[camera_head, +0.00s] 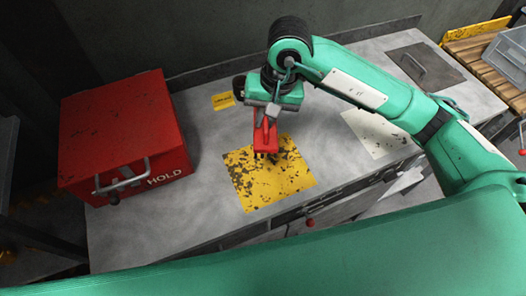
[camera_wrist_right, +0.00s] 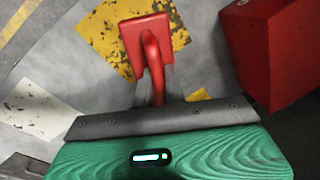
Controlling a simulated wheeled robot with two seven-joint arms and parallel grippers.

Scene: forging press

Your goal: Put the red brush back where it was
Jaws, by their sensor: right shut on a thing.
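The red brush (camera_head: 266,137) has a flat red head and a red handle. My right gripper (camera_head: 268,112) is shut on its handle, and the brush hangs below it at the upper part of the worn yellow square (camera_head: 268,185) on the bench. I cannot tell whether the brush touches the bench. In the right wrist view the brush (camera_wrist_right: 145,45) points away from the gripper, partly over the yellow square (camera_wrist_right: 108,20); the fingertips are hidden there. My left gripper is not in view.
A red box marked HOLD (camera_head: 125,130) stands on the grey bench (camera_head: 190,215) at the left. A small yellow label (camera_head: 223,101) lies behind the brush, a worn white square (camera_head: 378,132) to the right. A dark plate (camera_head: 425,66) is further right. Bare bench separates box and yellow square.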

